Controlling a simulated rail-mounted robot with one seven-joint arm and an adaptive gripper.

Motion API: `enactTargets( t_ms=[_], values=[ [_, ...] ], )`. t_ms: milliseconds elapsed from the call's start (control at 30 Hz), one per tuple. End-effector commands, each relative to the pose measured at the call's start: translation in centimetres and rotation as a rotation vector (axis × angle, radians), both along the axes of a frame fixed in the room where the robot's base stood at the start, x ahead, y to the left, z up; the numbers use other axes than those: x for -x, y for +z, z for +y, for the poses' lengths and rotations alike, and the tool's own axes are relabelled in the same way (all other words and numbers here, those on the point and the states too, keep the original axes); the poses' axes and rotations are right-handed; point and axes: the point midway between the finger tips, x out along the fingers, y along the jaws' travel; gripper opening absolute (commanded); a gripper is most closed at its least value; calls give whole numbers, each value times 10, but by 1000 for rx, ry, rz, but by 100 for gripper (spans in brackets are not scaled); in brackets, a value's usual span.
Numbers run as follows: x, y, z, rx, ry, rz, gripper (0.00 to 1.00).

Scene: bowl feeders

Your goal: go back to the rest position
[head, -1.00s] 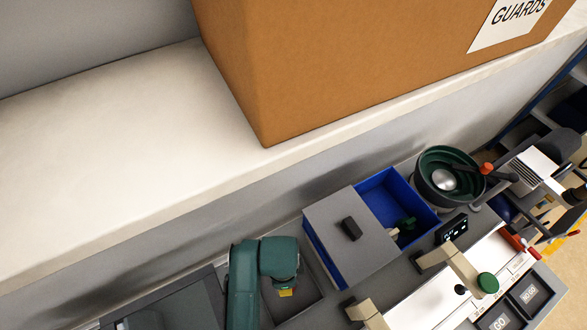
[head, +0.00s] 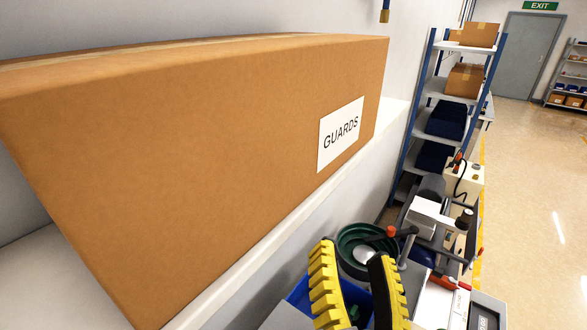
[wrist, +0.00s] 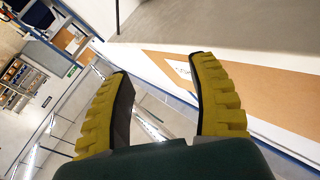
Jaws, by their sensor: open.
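My gripper (head: 358,285) shows at the bottom of the head view, with two yellow ribbed fingers on dark backing. The fingers stand apart with nothing between them. They rise in front of the blue bin and the green bowl feeder (head: 352,240). In the wrist view my gripper (wrist: 160,100) also shows open and empty. Beyond it lie the floor, distant shelves and a tilted view of the room. My arm behind the fingers is out of the head view.
A large cardboard box (head: 190,150) labelled GUARDS sits on a white ledge (head: 225,290) at the left. The blue bin (head: 302,293) is partly hidden by a finger. A blue-framed shelf rack (head: 445,120) stands behind. Open floor (head: 530,190) lies to the right.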

Motion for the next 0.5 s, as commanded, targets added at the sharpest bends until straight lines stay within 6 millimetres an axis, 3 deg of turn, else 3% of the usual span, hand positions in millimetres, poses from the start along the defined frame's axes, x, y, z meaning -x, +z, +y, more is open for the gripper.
enactTargets(
  t_ms=[33,167,200,400,500],
  values=[
    [16,26,1,126,-25,-104,59],
    [28,68,1,426,-112,-217,59],
    [27,93,1,413,-107,-214,59],
    [26,164,1,400,-103,-209,59],
    [26,189,1,395,-102,-207,59]
  ],
)
